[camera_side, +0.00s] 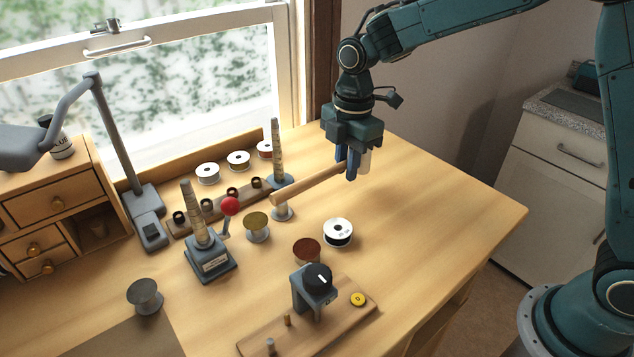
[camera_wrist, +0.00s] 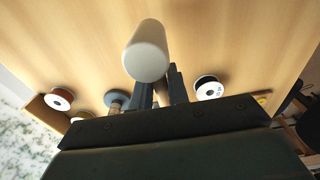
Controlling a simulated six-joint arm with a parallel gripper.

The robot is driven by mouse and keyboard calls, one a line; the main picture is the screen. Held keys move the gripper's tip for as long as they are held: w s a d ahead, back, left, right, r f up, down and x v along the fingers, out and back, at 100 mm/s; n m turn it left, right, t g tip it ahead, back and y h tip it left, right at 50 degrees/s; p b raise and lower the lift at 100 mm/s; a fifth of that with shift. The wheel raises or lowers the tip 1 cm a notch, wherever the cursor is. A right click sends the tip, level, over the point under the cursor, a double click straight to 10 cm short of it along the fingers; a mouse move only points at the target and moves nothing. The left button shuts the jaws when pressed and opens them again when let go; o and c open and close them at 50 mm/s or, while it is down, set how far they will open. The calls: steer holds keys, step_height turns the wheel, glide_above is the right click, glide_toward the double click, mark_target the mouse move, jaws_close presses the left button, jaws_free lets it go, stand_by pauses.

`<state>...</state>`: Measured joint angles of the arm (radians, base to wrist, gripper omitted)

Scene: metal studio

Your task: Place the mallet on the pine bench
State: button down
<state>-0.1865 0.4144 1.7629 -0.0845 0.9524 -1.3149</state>
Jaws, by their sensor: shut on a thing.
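The mallet (camera_side: 308,184) has a long pale wooden handle and a whitish head (camera_wrist: 147,52). My gripper (camera_side: 347,172) is shut on the mallet close to its head and holds it above the bench. In the side view the handle points left and a little toward the viewer, and the fingers partly hide the head. In the wrist view the head fills the upper middle, in front of the fingers (camera_wrist: 160,85). The pine bench (camera_side: 430,205) lies below, with a bare stretch to the right of the gripper.
A white spool (camera_side: 338,232), a copper spool (camera_side: 307,250) and a brass spool (camera_side: 257,226) stand below and left. A ring mandrel (camera_side: 279,150) rises behind the handle. The right side is clear.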

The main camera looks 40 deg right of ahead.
mark_target(345, 195)
steer(key=shift+f, duration=1.95)
steer(key=shift+f, duration=0.15)
steer(key=c, duration=1.3)
jaws_free()
steer(key=shift+c, duration=0.2)
steer(key=r, duration=1.1)
steer(key=shift+d+r, duration=0.2)
steer(key=shift+d, duration=0.05)
steer(key=shift+r, duration=0.5)
steer(key=shift+d, duration=0.1)
